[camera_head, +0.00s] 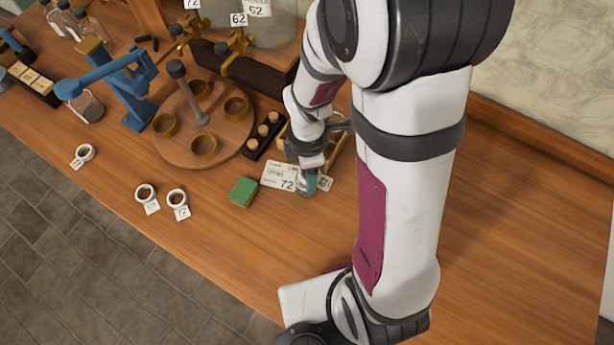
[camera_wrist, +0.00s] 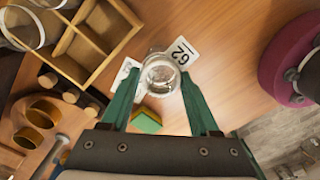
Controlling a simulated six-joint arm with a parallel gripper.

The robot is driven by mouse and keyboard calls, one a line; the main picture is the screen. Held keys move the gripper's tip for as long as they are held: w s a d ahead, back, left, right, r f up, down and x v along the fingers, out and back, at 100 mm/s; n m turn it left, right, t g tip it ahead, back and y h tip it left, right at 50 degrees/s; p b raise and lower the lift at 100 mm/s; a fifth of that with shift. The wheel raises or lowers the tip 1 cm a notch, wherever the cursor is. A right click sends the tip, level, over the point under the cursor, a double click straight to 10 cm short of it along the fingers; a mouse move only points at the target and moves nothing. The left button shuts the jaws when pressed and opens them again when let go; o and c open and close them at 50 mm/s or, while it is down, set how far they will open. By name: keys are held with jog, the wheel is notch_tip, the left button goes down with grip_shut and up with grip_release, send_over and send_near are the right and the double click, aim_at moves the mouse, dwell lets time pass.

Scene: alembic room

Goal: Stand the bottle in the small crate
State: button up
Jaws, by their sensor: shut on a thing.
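The bottle (camera_wrist: 160,75) is clear glass, seen from above in the wrist view between the two teal fingers. My gripper (camera_wrist: 160,80) is shut on it; in the head view my gripper (camera_head: 308,182) is low over the table, and the bottle is mostly hidden by the fingers. I cannot tell whether the bottle touches the table. The small crate (camera_wrist: 107,52) is light wood with dividers, at upper left in the wrist view, apart from the bottle. In the head view the crate (camera_head: 338,150) is partly hidden behind my wrist.
Number cards (camera_head: 285,178) lie by the gripper. A green block (camera_head: 243,192) lies to the left. A dark rack with corks (camera_head: 264,135) stands beside the crate, and a round wooden stand with brass cups (camera_head: 205,125) is farther left. The table at right is clear.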

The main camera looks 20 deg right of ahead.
grip_shut()
jog(key=shift+r, duration=1.9)
jog(key=s+d+r, duration=0.5)
jog(key=d+r, duration=0.2)
jog(key=d, duration=0.3)
jog(key=w+d+r+n, duration=0.1)
jog(key=w+d+n, duration=0.3)
jog(key=w, duration=0.2)
jog(key=shift+n, duration=0.3)
jog(key=shift+w+a+f, duration=1.1)
jog(key=shift+a+f, duration=0.35)
jog(key=shift+f, duration=0.35)
jog(key=shift+w+a+f, duration=1.15)
jog(key=shift+a+f, duration=0.35)
jog(key=shift+f, duration=0.35)
jog(key=shift+w+a+f, duration=1.1)
jog(key=shift+a+f, duration=0.35)
jog(key=shift+f, duration=0.35)
